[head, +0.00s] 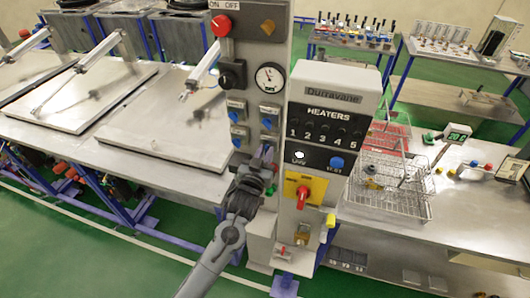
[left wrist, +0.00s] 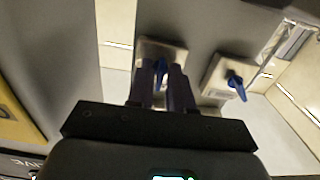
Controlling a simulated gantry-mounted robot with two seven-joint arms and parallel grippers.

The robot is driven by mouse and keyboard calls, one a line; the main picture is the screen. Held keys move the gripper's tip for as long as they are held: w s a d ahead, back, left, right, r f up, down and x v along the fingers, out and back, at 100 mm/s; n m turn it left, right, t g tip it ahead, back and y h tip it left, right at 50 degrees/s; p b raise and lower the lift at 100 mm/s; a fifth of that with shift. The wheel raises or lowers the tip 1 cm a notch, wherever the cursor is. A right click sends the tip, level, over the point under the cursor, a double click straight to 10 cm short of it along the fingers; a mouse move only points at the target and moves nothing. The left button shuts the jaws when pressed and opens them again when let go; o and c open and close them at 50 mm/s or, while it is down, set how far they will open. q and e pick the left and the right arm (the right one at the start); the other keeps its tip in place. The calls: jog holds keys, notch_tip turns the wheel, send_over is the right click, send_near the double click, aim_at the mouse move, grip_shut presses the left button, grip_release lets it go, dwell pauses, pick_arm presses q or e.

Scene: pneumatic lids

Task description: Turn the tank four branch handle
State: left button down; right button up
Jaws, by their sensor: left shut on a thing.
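The grey control panel (head: 255,85) carries small blue valve handles on square plates. Three show clearly in the head view: upper left (head: 236,116), upper right (head: 269,121) and lower left (head: 238,142). My left gripper (head: 264,160) is at the lower right of this group and hides most of the handle there. In the left wrist view, my left gripper's fingers (left wrist: 162,88) are shut on a blue handle (left wrist: 160,69), of which a sliver shows between them. Another blue handle (left wrist: 237,86) sits on its plate to the right, apart from the fingers. My right gripper is not in view.
A pressure gauge (head: 270,78), a black knob (head: 232,74) and a red button (head: 221,26) are higher on the panel. The heaters box (head: 329,110) stands close to the right. Metal lids (head: 165,125) lie on the bench to the left.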

pick_arm(q)
jog(key=m, duration=0.5)
jog(key=shift+p, duration=0.3)
jog(key=shift+m, duration=2.2)
jog(key=c, duration=1.3)
grip_release()
jog(key=shift+s, duration=0.15)
jog(key=b+v, duration=0.1)
jog(key=v, duration=0.9)
jog(key=shift+s+a, duration=0.2)
jog(key=shift+s, duration=0.05)
